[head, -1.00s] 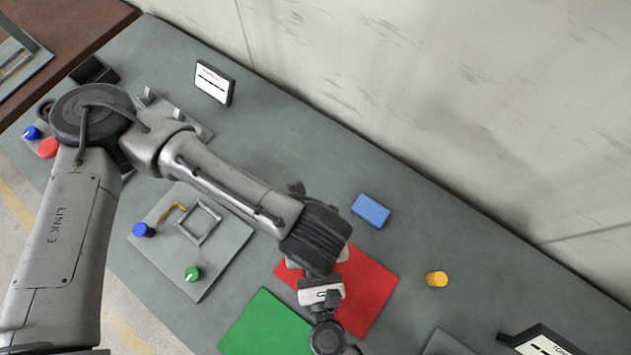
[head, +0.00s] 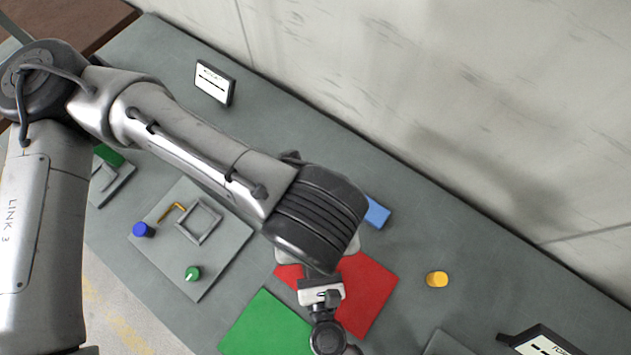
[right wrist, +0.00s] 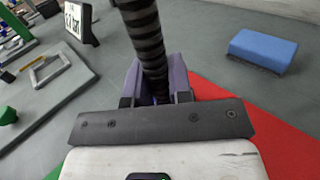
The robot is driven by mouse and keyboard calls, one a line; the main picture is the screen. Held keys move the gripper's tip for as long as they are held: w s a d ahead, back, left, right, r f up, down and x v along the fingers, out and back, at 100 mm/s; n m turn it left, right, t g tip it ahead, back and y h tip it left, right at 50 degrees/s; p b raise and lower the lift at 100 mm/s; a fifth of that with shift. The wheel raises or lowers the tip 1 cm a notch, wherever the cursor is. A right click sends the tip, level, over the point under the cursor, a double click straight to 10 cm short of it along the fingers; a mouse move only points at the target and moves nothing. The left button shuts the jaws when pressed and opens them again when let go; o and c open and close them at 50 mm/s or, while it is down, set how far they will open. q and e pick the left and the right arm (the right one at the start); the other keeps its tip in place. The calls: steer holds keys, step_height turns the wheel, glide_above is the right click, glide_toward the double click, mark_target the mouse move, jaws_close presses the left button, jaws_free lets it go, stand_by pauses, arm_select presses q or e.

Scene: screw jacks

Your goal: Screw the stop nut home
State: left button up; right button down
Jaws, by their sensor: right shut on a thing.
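My right gripper (right wrist: 157,92) is shut on a thick black ribbed rod (right wrist: 148,40), which looks like a threaded screw. Purplish pieces flank the rod in the right wrist view; I cannot tell whether they are jaw pads or part of the held thing. In the head view the pale palm of the right gripper (head: 321,293) is over the red mat (head: 372,290), its tips hidden under my left wrist. Of my left gripper only a pale edge (head: 347,246) seems to show beneath that wrist; its fingers are hidden. I cannot make out a stop nut for certain.
A blue block (head: 378,212) lies beyond the red mat, partly covered by my left wrist. A green mat (head: 262,325), a yellow piece (head: 437,279) and a grey plate (head: 222,262) with blue and green knobs lie around. A sign (head: 214,82) stands behind.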

steer(key=c, duration=0.9)
jaws_free()
steer(key=shift+c, duration=0.2)
steer(key=shift+s+d+f, duration=0.1)
steer(key=shift+s, duration=0.45)
arm_select(q)
step_height(320, 180, down, 3)
steer(key=b, duration=0.2)
steer(key=shift+r+b, duration=0.15)
steer(key=shift+b, duration=0.2)
arm_select(e)
steer(key=s, duration=0.4)
steer(key=s+d, duration=0.1)
steer(key=s, duration=0.3)
steer(key=s+d, duration=0.1)
steer(key=s, duration=0.3)
steer(key=shift+s, duration=0.3)
